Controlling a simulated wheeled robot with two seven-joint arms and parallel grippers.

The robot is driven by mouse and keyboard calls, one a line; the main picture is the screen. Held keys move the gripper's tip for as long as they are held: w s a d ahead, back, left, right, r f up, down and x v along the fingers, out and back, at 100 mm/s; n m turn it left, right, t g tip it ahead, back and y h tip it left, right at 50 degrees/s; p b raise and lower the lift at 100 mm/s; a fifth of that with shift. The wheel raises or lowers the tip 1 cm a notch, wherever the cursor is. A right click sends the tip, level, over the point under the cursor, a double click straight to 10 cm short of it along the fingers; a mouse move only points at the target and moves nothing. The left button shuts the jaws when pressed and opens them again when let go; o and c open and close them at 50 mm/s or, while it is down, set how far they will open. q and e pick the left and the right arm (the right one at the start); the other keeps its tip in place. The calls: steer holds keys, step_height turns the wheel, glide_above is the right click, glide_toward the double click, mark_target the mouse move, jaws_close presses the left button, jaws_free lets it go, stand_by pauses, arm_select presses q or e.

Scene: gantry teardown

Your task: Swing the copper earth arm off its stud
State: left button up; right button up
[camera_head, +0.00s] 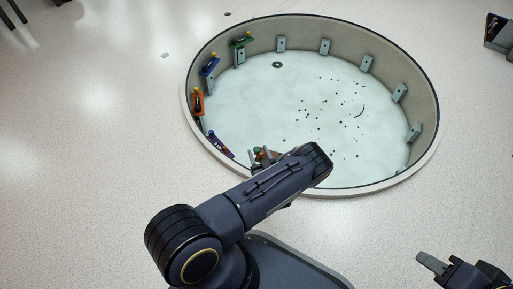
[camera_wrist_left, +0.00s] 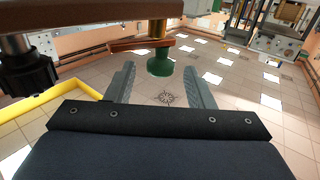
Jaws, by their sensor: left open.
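A copper-coloured bar (camera_wrist_left: 140,43) shows in the left wrist view, with a green cylindrical knob (camera_wrist_left: 158,64) at its right end. I take this bar for the copper earth arm; the stud cannot be made out. My left gripper (camera_wrist_left: 160,84) is open and empty, its two grey fingers apart on either side of the knob in the picture, with the knob just beyond the tips. No contact is visible. In the head view my left arm covers most of this spot at the pit's near rim. My right gripper (camera_head: 432,263) is at the lower right, away from the pit; its jaw gap is unclear.
A round pit (camera_head: 431,155) has several grey tabs along its wall and blue, orange, green and purple fittings at left. Dark specks lie on its pale floor. In the left wrist view a brown beam (camera_wrist_left: 100,12) with a dark fitting (camera_wrist_left: 28,75) crosses close above the left finger.

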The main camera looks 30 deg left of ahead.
arm_select(q)
steer(key=shift+b+x, duration=0.5)
steer(key=shift+x, duration=1.6)
steer(key=c, duration=1)
